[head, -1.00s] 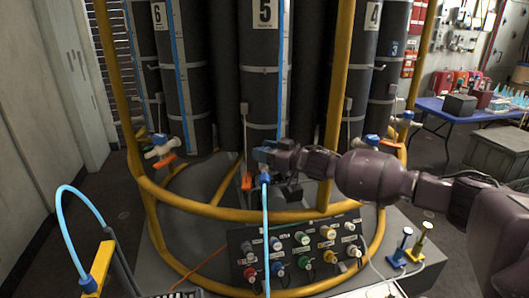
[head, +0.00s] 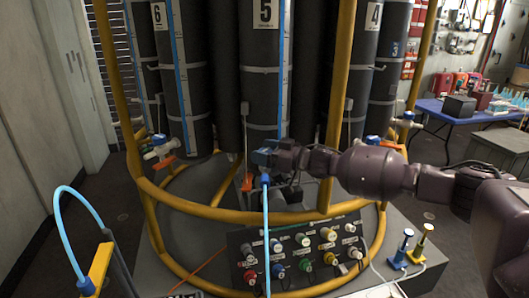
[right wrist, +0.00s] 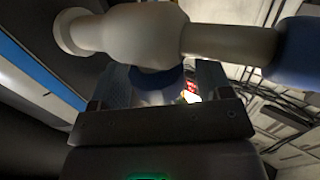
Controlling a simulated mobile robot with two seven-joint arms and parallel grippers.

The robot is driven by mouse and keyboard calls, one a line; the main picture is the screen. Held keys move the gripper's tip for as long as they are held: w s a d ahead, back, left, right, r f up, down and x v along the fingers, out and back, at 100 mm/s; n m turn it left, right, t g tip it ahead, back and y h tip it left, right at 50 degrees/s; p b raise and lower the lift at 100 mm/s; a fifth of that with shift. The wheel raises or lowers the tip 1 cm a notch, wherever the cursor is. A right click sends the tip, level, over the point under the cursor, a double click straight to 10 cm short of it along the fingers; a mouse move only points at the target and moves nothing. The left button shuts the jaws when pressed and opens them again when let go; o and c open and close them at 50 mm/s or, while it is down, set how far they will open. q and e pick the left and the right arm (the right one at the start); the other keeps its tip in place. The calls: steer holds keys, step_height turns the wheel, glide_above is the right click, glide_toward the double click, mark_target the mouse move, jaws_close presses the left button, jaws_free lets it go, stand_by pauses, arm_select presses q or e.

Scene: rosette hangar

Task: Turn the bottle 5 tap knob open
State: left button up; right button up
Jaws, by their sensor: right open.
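Bottle 5 (head: 257,100) is a tall dark cylinder with a white "5" label, in the middle of the head view. My right gripper (head: 264,157) is at the tap near its foot, and hides most of that tap. In the right wrist view the white tap body (right wrist: 130,32) crosses the top. A dark blue tap knob (right wrist: 158,79) sits between the two fingers of my right gripper (right wrist: 163,88). The jaws are open around the knob; I cannot tell whether either finger touches it. My left gripper is out of view.
A yellow tubular frame (head: 230,213) rings the bottles. A light blue hose (head: 266,225) hangs below the gripper. A panel of coloured knobs (head: 290,272) stands in front. Bottle 6's tap (head: 158,147) is at left. A blue table (head: 450,113) stands back right.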

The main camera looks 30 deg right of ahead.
steer(key=shift+d, duration=0.1)
steer(key=p+v, duration=0.1)
steer(key=v, duration=0.9)
steer(key=shift+s+d, duration=0.15)
steer(key=shift+s, duration=0.15)
